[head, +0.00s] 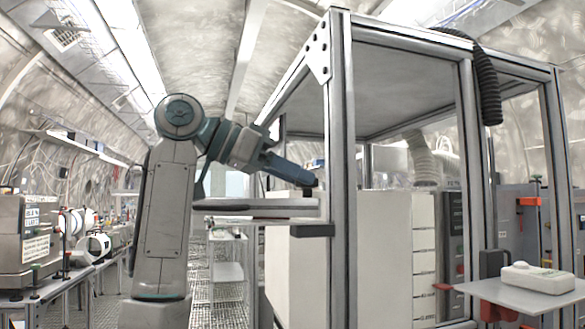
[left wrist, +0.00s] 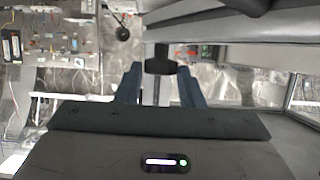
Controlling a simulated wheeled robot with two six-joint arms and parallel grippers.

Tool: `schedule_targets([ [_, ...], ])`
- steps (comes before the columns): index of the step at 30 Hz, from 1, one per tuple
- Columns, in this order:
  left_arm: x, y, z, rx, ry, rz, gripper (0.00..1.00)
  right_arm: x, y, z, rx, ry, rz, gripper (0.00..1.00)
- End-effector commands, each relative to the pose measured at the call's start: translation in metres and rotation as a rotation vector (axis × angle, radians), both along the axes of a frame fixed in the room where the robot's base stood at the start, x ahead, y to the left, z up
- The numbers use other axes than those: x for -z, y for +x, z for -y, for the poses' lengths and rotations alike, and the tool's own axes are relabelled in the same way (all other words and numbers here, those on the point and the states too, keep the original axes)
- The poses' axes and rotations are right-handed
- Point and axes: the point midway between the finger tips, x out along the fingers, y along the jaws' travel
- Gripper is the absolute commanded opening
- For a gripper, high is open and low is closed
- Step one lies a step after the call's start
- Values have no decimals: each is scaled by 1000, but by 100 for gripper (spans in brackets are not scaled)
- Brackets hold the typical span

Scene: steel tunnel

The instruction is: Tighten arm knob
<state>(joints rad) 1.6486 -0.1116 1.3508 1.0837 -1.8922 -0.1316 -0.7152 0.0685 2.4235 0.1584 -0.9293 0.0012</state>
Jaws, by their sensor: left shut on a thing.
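My left gripper (head: 308,181) reaches in from the left to the front post of the metal-framed enclosure, just above a grey horizontal arm (head: 255,204). In the left wrist view, its two blue fingers (left wrist: 160,84) stand on either side of a dark knob (left wrist: 161,60) with a pale part below it. The gripper is shut on this knob. My right gripper is out of view.
The enclosure's upright post (head: 342,170) stands right beside the gripper. A black block (head: 312,230) sits below the grey arm. A shelf (head: 515,295) with a white device (head: 538,278) juts out at the right. Benches with equipment (head: 28,235) line the left wall.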

Motion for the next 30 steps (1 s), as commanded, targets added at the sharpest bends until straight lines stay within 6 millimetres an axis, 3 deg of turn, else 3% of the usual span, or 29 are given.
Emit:
schedule_targets([
  [17, -1, 0, 0, 15, -2, 3, 12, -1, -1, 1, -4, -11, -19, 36],
  [18, -1, 0, 0, 15, -2, 2, 38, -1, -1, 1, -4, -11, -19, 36],
  [21, -1, 0, 0, 15, -1, 2, 56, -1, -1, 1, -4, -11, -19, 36],
  [30, -1, 0, -2, 16, -1, 1, 56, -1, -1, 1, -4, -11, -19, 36],
])
